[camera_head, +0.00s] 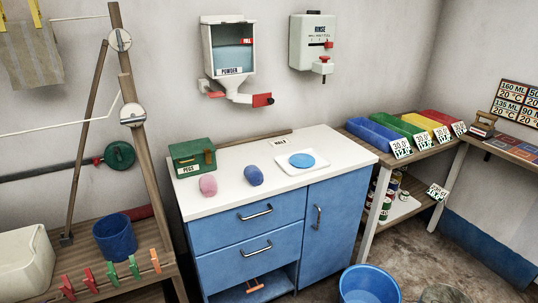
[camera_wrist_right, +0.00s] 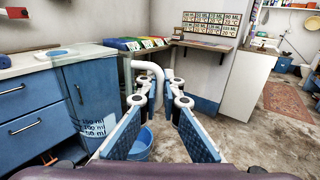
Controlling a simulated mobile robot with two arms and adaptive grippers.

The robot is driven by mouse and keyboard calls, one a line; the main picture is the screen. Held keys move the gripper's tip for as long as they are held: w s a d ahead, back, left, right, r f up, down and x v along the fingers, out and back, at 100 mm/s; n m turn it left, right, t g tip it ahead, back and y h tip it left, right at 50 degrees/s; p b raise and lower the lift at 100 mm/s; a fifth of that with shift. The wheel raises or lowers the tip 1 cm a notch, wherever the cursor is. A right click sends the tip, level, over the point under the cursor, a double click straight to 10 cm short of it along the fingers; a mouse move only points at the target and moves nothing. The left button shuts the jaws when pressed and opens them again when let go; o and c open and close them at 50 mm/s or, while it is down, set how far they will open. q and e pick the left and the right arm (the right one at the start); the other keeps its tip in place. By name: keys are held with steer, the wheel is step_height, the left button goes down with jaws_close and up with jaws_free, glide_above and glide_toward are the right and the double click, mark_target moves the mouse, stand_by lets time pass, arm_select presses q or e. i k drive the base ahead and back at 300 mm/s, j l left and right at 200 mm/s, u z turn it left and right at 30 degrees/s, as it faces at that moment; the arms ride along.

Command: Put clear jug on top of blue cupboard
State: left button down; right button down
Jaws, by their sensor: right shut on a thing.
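The blue cupboard (camera_head: 245,235) stands in the middle of the head view, with drawers on the left, a door on the right and a white top (camera_head: 335,163). It also shows at the left of the right wrist view (camera_wrist_right: 88,85). The clear jug (camera_wrist_right: 95,127) shows in the right wrist view by its dark ml marks and its pale handle (camera_wrist_right: 145,65); its see-through body is hard to outline. My right gripper (camera_wrist_right: 166,84) is shut on the jug, in front of the cupboard's right side; the exact grip is unclear. My left gripper is in neither view.
On the cupboard top are a green peg box (camera_head: 192,158), pink (camera_head: 208,185) and blue (camera_head: 253,175) lumps and a white dish (camera_head: 301,162); its front right is clear. A blue bucket (camera_head: 369,284) is on the floor. A shelf with coloured bins (camera_head: 440,133) stands right.

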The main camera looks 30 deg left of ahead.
mark_target(342, 154)
steer(key=i+u, duration=0.15)
steer(key=u, duration=0.3)
steer(key=i+l+u, duration=0.1)
steer(key=u, duration=0.35)
steer(key=l+u, duration=0.2)
steer(key=u, duration=0.25)
steer(key=i, duration=0.05)
